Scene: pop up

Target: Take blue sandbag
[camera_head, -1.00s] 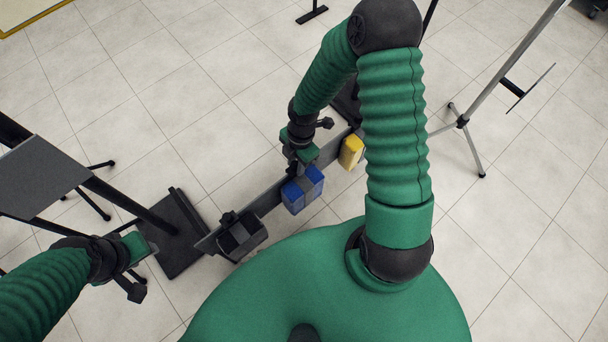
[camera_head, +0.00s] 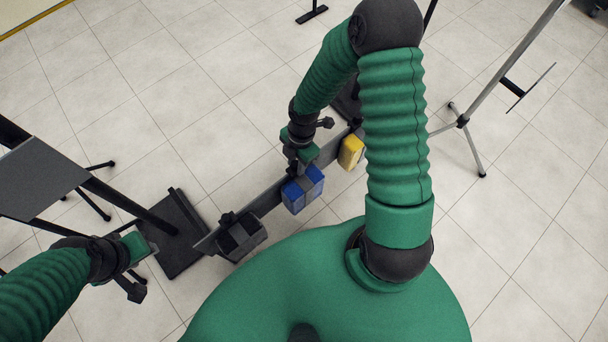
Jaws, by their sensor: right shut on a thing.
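The blue sandbag (camera_head: 294,198) has a grey band around its middle and hangs at the near side of a long dark bar (camera_head: 268,202). My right gripper (camera_head: 293,170) is at the top of the blue sandbag and shut on it; the fingertips are partly hidden by the gripper body. The sandbag is still close against the bar, and I cannot tell whether they touch. My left gripper (camera_head: 143,270) is at the lower left, apart from the bar and the sandbags. Its fingers look spread with nothing between them.
A black sandbag (camera_head: 243,238) hangs left of the blue one and a yellow one (camera_head: 350,152) right of it. A dark base plate (camera_head: 178,245) and a grey panel (camera_head: 40,178) stand at left. A tripod stand (camera_head: 463,121) is at right.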

